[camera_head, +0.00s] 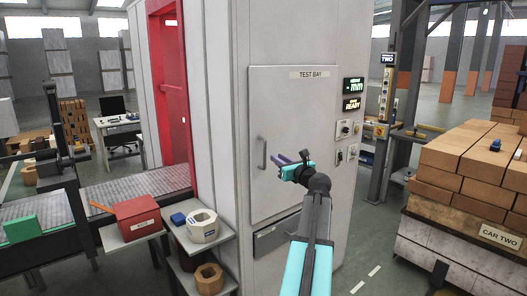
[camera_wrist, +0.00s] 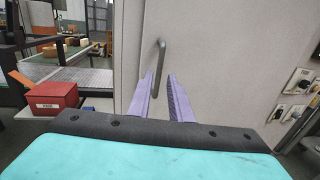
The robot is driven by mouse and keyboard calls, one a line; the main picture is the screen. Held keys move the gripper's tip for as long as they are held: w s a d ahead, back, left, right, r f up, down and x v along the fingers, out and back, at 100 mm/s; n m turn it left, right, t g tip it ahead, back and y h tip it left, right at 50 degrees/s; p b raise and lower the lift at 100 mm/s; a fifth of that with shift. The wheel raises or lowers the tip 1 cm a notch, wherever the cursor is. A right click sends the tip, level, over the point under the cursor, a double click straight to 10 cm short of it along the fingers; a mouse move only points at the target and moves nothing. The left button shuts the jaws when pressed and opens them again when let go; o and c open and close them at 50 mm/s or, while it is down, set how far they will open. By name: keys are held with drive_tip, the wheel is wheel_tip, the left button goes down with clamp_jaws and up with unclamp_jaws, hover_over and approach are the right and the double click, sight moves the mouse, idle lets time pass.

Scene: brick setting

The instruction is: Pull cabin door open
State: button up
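The cabin door is a pale grey panel (camera_head: 292,110) labelled TEST BAY, flush in the cabin front and closed. Its grey bar handle (camera_head: 262,153) stands upright near the door's left edge. In the wrist view the handle (camera_wrist: 158,54) shows just beyond and between the fingertips, slightly to the left. My gripper (camera_head: 283,160) is to the right of the handle in the head view. In the wrist view its two purple fingers (camera_wrist: 160,80) are apart with nothing between them, and the handle is not gripped.
A control panel (camera_head: 348,130) with displays and knobs is right of the door. A shelf with a red box (camera_head: 136,217) and hexagonal blocks (camera_head: 202,225) stands left. A brick-loaded car (camera_head: 465,165) stands right. Below the door is a drawer-like panel (camera_head: 275,240).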

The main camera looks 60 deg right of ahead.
sight(265, 151)
drive_tip(key=shift+p+x, duration=1.6)
drive_tip(key=shift+x, duration=4.75)
clamp_jaws()
drive_tip(key=shift+a+f, duration=0.1)
drive_tip(key=shift+a, duration=0.1)
